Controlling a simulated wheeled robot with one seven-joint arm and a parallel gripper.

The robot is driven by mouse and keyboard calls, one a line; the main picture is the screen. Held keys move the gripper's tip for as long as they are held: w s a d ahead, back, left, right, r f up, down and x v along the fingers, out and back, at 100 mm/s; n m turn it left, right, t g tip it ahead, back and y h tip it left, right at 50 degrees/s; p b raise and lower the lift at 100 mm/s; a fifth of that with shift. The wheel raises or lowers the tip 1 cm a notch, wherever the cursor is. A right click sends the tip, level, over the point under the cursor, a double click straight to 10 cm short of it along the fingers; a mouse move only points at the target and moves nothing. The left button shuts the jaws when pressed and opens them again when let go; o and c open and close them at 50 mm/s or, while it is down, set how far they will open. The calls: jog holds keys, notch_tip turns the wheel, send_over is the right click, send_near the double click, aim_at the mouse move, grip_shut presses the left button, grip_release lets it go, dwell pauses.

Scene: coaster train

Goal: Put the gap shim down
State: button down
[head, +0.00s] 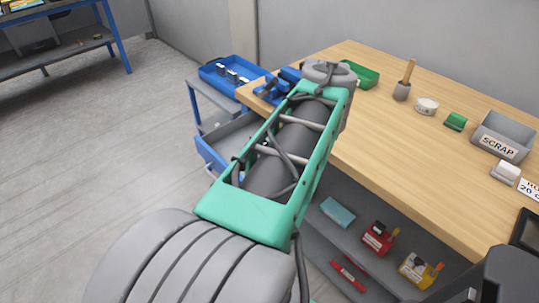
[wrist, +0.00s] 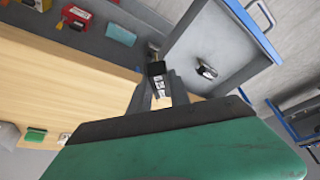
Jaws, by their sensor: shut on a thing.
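My gripper (wrist: 159,92) shows in the wrist view, its two grey fingers shut on a small dark piece with a white printed label, which I take to be the gap shim (wrist: 157,70). The fingers hide part of the piece. It is held near the wooden bench's edge, beside the blue-rimmed trolley tray; I cannot tell its height or whether it touches anything. In the head view my own arm hides the gripper and the shim.
The wooden bench (head: 405,140) carries a green tray (head: 364,76), a grey SCRAP bin (head: 503,135) and small items. The blue trolley (head: 208,152) stands at its left end. A small dark-and-silver part (wrist: 206,70) lies in a trolley tray. Boxes sit on the shelf below.

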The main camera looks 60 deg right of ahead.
jog(key=w+d+f, duration=0.1)
jog(key=w+f, duration=0.2)
jog(key=w, duration=0.1)
jog(key=w+d+f, duration=0.1)
jog(key=w+f, duration=0.2)
jog(key=w, duration=0.1)
jog(key=w+d+f, duration=0.1)
jog(key=w+f, duration=0.2)
jog(key=w, duration=0.1)
jog(key=shift+w+d+f, duration=0.2)
jog(key=shift+d+f, duration=0.05)
jog(key=shift+d, duration=0.15)
jog(key=shift+f, duration=1.5)
jog(key=shift+f, duration=0.2)
jog(key=c, duration=1.2)
grip_release()
